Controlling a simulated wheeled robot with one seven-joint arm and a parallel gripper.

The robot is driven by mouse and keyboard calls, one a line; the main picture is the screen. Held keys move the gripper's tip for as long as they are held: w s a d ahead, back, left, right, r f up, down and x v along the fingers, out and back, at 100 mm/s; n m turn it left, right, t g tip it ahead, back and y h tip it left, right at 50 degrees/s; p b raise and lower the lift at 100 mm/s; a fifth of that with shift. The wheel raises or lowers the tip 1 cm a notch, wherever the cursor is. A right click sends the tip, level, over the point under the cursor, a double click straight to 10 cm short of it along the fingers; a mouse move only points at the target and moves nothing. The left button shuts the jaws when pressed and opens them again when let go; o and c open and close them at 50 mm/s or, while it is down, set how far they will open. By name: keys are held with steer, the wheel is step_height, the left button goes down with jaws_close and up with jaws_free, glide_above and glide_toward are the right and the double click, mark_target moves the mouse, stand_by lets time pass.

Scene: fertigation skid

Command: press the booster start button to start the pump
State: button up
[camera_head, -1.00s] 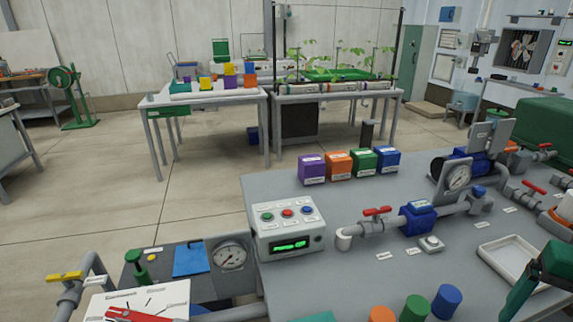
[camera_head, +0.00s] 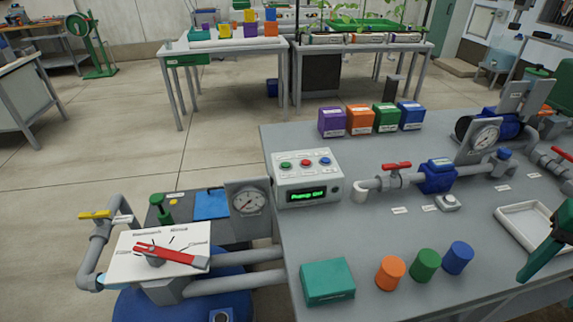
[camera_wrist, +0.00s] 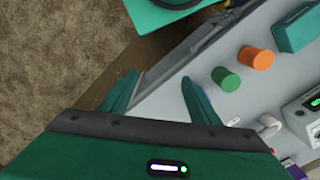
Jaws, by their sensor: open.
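The control box (camera_head: 306,177) is white and stands at the left part of the grey bench. Its sloped top has a green button (camera_head: 286,165), a red button (camera_head: 305,162) and a blue button (camera_head: 325,160) in a row. Their labels are too small to read. Its display (camera_head: 306,195) shows green text that seems to begin with "Pump". My gripper (camera_wrist: 160,66) is open and empty in the wrist view, its green fingers apart. In the head view it is at the right edge, partly cut off and well away from the box.
Orange (camera_head: 390,272), green (camera_head: 425,265) and blue (camera_head: 458,257) cylinders and a teal box (camera_head: 327,281) stand at the front. A pipe with a red-handled valve (camera_head: 397,168) runs right of the control box. A white tray (camera_head: 527,228) lies near my gripper.

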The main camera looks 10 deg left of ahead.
jaws_close()
stand_by(1.4)
